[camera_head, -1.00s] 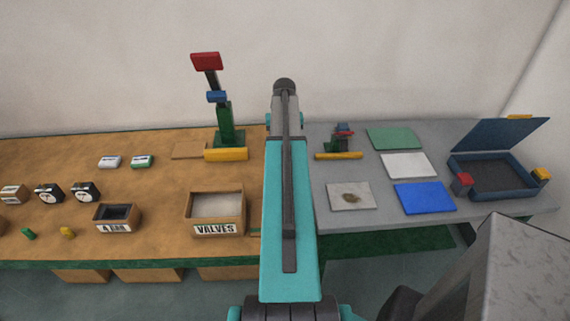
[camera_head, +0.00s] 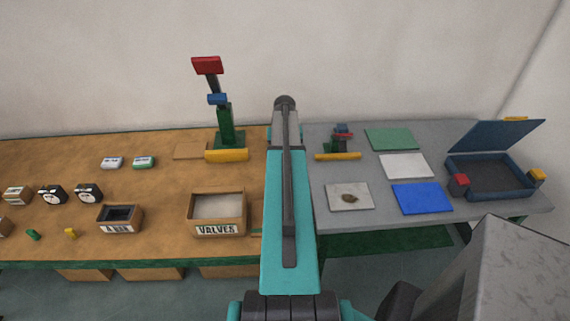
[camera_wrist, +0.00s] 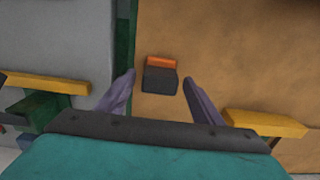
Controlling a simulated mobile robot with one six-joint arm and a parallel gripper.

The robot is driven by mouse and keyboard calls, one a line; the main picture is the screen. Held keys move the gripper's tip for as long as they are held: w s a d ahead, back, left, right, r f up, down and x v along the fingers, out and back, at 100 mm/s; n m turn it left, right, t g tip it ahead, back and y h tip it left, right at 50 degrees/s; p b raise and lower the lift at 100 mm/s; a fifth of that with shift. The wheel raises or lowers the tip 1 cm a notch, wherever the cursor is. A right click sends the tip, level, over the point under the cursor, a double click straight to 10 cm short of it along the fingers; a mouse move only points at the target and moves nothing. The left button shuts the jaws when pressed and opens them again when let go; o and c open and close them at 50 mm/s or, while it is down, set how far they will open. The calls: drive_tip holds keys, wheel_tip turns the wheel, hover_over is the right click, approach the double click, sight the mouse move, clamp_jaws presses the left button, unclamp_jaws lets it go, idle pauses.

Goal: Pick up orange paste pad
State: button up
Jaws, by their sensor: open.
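The orange paste pad (camera_wrist: 161,62) shows in the wrist view as a small orange strip joined to a dark grey block (camera_wrist: 160,80). It lies on the brown tabletop, close to the green edge strip. My gripper (camera_wrist: 158,77) is open, with one purple finger to each side of the pad in the picture. There is a gap between each finger and the pad, and I cannot tell the height above it. In the head view my teal arm hides the pad and the gripper.
Yellow bars (camera_wrist: 265,123) of two stands flank the gripper in the wrist view. The tall green stand (camera_head: 225,125) rises left of my arm. The VALVES box (camera_head: 216,229) stands nearer on the brown table. The grey table (camera_head: 330,222) holds flat pads and an open blue case (camera_head: 490,195).

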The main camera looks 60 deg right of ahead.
drive_tip(key=shift+c, duration=0.4)
drive_tip(key=c, duration=1)
drive_tip(key=shift+r, duration=0.1)
drive_tip(key=shift+c, duration=0.2)
drive_tip(key=shift+r+b, duration=1.1)
drive_tip(key=shift+r, duration=0.55)
drive_tip(key=s+a+b, duration=0.2)
drive_tip(key=a, duration=0.5)
drive_tip(key=s+a+r+b, duration=0.1)
drive_tip(key=s+a+b, duration=0.1)
drive_tip(key=a, duration=0.6)
drive_tip(key=shift+s+r, duration=0.25)
drive_tip(key=shift+s, duration=0.55)
